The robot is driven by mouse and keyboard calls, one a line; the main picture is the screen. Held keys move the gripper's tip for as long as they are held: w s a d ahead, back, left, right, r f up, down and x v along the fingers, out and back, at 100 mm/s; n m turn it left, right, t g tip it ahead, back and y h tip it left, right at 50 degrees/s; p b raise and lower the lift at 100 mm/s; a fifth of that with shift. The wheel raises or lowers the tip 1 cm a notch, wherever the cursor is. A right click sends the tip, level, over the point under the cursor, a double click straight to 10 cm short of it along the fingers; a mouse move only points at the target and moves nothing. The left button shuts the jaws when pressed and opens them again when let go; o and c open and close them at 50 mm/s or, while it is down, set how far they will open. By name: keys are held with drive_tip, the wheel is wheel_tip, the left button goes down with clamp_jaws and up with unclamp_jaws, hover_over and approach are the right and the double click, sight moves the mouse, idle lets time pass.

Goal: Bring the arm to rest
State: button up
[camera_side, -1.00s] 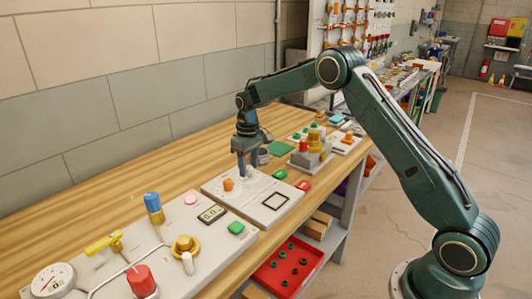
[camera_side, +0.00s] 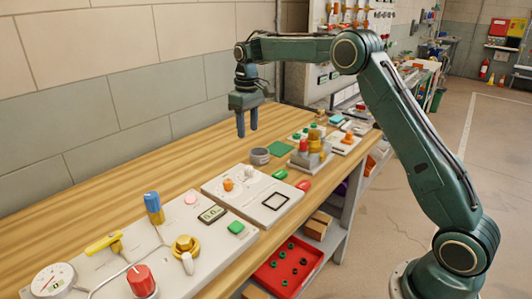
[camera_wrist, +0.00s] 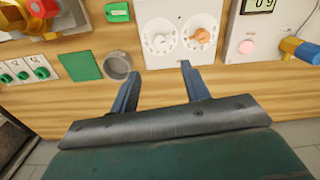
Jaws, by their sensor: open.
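My gripper (camera_side: 247,130) is open and empty, raised above the wooden bench behind the white panel with the orange knob. In the wrist view its two blue fingers (camera_wrist: 190,80) stand apart with nothing between them. The white panel (camera_side: 248,205) lies on the bench below, with an orange knob (camera_side: 228,184), a white knob (camera_side: 248,172) and a black square outline on it. In the wrist view the orange knob (camera_wrist: 200,36) and the white knob (camera_wrist: 161,42) sit on dials beyond the fingertips. The fingers touch nothing.
A grey round cup (camera_side: 260,156) and a green square (camera_side: 281,149) are on the bench nearby. A control panel (camera_side: 110,270) with a gauge, yellow lever and red knob lies in front. A valve assembly (camera_side: 312,150) stands to the right. The bench's left side is clear.

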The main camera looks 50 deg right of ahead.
drive_tip(key=shift+r, duration=0.25)
drive_tip(key=s+a+r+t, duration=0.1)
drive_tip(key=s+a+r, duration=0.2)
drive_tip(key=s+r, duration=0.45)
drive_tip(key=s+a+r+t, duration=0.2)
drive_tip(key=s+a+r, duration=0.15)
drive_tip(key=s, duration=0.65)
drive_tip(key=s+a+f+t, duration=0.1)
drive_tip(key=s+f, duration=0.1)
drive_tip(key=s, duration=0.8)
drive_tip(key=s+a+f+m+t, duration=0.1)
drive_tip(key=s+f, duration=0.1)
drive_tip(key=s, duration=0.9)
drive_tip(key=shift+s+a+f+t, duration=0.15)
drive_tip(key=shift+a+f+t, duration=0.15)
drive_tip(key=shift+a+f, duration=0.1)
